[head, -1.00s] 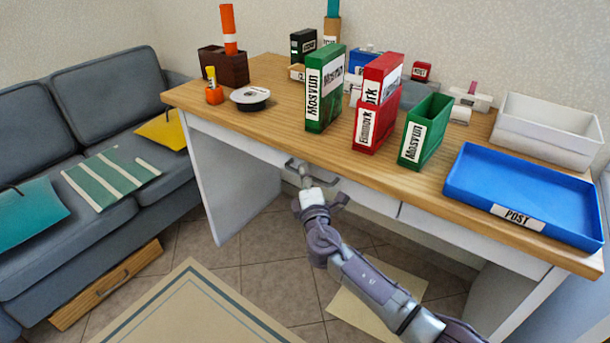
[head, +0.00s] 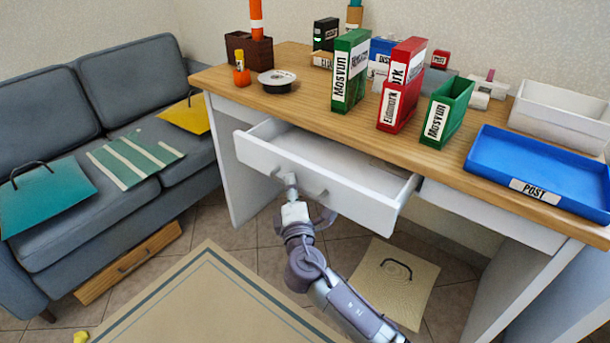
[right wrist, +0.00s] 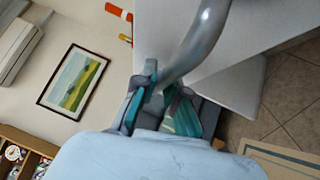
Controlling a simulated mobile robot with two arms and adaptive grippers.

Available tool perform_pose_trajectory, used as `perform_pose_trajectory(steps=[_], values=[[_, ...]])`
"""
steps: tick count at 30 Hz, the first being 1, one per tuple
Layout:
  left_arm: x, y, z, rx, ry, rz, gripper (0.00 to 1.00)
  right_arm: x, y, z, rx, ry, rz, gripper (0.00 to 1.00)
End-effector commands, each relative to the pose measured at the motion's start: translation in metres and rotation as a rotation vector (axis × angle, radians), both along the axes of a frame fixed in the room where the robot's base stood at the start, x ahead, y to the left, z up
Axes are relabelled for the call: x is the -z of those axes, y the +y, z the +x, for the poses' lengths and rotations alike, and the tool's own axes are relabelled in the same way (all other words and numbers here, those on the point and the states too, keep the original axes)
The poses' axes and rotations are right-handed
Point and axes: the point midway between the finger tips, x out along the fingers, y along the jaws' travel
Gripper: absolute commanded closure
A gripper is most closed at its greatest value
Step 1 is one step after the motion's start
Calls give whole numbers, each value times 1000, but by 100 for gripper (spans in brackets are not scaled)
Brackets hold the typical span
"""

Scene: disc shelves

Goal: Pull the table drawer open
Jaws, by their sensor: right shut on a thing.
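The table drawer (head: 320,185) is white and stands well out from under the wooden tabletop (head: 420,150). Its inside looks empty where it shows. My right gripper (head: 291,184) is at the drawer's front, shut on the grey bar handle. In the right wrist view the curved handle (right wrist: 200,45) runs between the fingers of my right gripper (right wrist: 162,100). In the head view the gripper and arm cover part of the handle and the drawer front. My left gripper is in neither view.
Green and red binders (head: 350,70), a blue tray (head: 535,165) and a white tray (head: 560,115) stand on the tabletop. A grey sofa (head: 110,130) is at the left. A rug (head: 210,300) and a bag (head: 395,285) lie on the floor.

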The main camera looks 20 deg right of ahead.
Motion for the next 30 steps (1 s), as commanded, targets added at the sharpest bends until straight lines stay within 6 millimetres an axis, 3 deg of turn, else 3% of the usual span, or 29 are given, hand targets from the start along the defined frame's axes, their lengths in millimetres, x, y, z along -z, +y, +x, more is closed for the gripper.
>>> perform_pose_trajectory(steps=[6,12,19,30], values=[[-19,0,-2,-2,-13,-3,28,3,44,-34,-3,3,5,100],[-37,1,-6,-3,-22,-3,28,2,71,-55,-2,2,3,100],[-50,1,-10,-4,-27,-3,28,2,87,-67,-2,2,0,100],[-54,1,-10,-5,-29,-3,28,1,90,-70,0,1,0,100]])
